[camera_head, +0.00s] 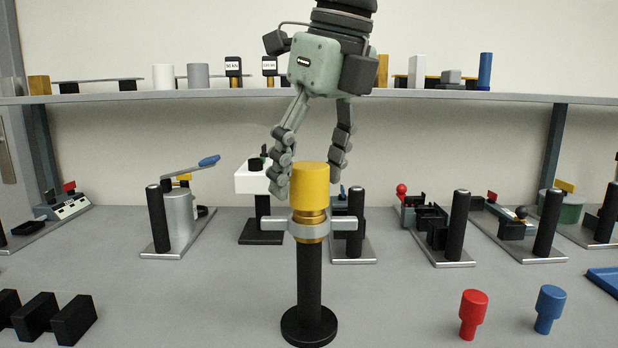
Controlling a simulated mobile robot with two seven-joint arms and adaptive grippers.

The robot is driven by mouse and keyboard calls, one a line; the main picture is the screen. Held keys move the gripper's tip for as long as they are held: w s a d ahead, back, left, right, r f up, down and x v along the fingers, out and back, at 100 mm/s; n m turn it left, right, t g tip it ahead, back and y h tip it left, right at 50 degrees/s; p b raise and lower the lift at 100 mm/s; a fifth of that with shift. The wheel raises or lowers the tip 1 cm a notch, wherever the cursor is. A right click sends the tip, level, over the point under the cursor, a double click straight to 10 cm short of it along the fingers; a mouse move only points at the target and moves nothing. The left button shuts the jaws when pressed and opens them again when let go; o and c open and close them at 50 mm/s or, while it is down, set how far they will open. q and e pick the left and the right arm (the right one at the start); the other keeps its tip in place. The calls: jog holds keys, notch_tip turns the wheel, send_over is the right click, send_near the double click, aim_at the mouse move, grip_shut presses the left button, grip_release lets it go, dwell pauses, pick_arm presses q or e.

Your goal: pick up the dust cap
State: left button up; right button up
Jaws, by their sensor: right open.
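The yellow dust cap (310,187) sits upright on a brass fitting (309,226). A grey cross-armed collar (345,223) surrounds the fitting on top of a black post (309,270) with a round base. My right gripper (309,172) points down from above, open. Its fingers show on the left and right of the cap's upper part, with a gap visible at the right. Whether the left finger touches the cap, and how their depths compare, I cannot tell. My left gripper is not in view.
A red plug (473,313) and a blue plug (549,308) stand at the front right. Black blocks (36,316) lie at the front left. Several bench devices with black posts (458,226) stand behind. A loaded shelf (200,95) spans the back.

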jog(key=c, duration=1)
jog(key=shift+r, duration=0.1)
